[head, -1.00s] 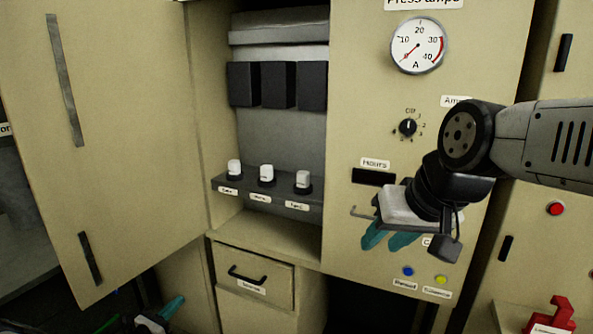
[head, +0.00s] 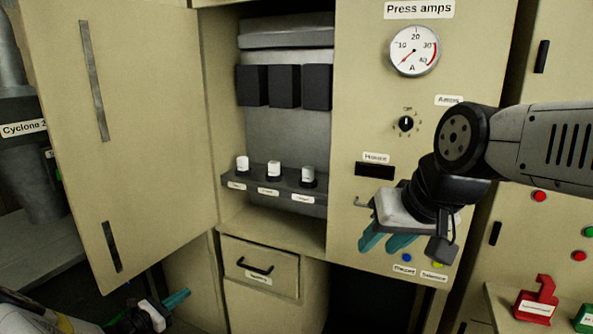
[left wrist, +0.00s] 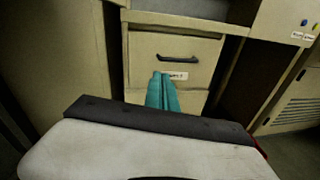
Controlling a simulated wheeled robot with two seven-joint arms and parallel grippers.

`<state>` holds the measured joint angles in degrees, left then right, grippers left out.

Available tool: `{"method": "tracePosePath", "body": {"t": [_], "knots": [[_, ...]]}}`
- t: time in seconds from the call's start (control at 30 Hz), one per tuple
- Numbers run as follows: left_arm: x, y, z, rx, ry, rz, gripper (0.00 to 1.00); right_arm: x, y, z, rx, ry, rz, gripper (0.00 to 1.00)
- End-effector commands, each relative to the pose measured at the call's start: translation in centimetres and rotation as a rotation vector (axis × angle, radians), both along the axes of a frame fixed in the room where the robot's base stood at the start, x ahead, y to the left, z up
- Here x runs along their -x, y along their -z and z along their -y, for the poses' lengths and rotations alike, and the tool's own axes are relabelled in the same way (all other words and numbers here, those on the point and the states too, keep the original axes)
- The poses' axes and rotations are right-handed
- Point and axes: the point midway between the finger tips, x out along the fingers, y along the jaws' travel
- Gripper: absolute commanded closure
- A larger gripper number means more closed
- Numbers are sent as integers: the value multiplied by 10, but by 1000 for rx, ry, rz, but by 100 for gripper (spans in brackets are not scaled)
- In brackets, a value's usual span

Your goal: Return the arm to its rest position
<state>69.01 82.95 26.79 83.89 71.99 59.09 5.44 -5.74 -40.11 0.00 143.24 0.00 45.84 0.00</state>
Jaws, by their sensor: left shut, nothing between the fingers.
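My left gripper (head: 178,299) is at the lower left of the head view, below the open cabinet door and left of the drawer. Its teal fingers are together and empty; they also show in the left wrist view (left wrist: 162,92), in front of the drawer front. My right gripper (head: 385,240) hangs in front of the right cabinet panel, below the dark display. Its two teal fingers point down to the left with a small space between them, and I see nothing held.
The cabinet door (head: 130,140) stands open at left. Inside are three white-topped fuses (head: 273,170) on a shelf. A closed drawer (head: 262,265) with a black handle sits below. The panel carries an ammeter (head: 415,49) and a knob (head: 406,123). A red part (head: 538,302) lies at lower right.

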Motion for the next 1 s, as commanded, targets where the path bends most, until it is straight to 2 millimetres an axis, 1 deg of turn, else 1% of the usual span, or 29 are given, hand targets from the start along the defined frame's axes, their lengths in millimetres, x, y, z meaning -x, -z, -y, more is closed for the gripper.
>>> {"method": "tracePosePath", "body": {"t": [0.03, 0.17, 0.27, 0.37, 0.4, 0.47, 0.5, 0.57, 0.6, 0.67, 0.7, 0.87, 1.0], "knots": [[-3, -10, 6, -28, 33, 4, 100, 0, 0, 0, 0, 0, 0, 64], [-7, -35, 27, -110, 135, 14, 100, 0, 0, 0, 0, 0, 0, 64], [-9, -58, 45, -189, 227, 24, 100, 0, 0, 0, 0, 0, 0, 64], [-8, -87, 70, -294, 345, 40, 100, 0, 0, 0, 0, 0, 0, 64], [-7, -102, 82, -346, 401, 49, 100, 0, 0, 0, 0, 0, 0, 64], [-3, -124, 101, -432, 492, 64, 100, 0, 0, 0, 0, 0, 0, 64], [1, -139, 113, -490, 551, 75, 100, 0, 0, 0, 0, 0, 0, 64], [9, -161, 130, -580, 637, 92, 100, 0, 0, 0, 0, 0, 0, 64], [15, -175, 141, -640, 691, 105, 100, 0, 0, 0, 0, 0, 0, 64], [25, -196, 156, -729, 769, 126, 100, 0, 0, 0, 0, 0, 0, 64], [32, -210, 166, -788, 818, 141, 100, 0, 0, 0, 0, 0, 0, 64], [66, -263, 198, -1029, 994, 210, 100, 0, 0, 0, 0, 0, 0, 64], [101, -306, 219, -1239, 1117, 282, 100, 0, 0, 0, 0, 0, 0, 64]]}}
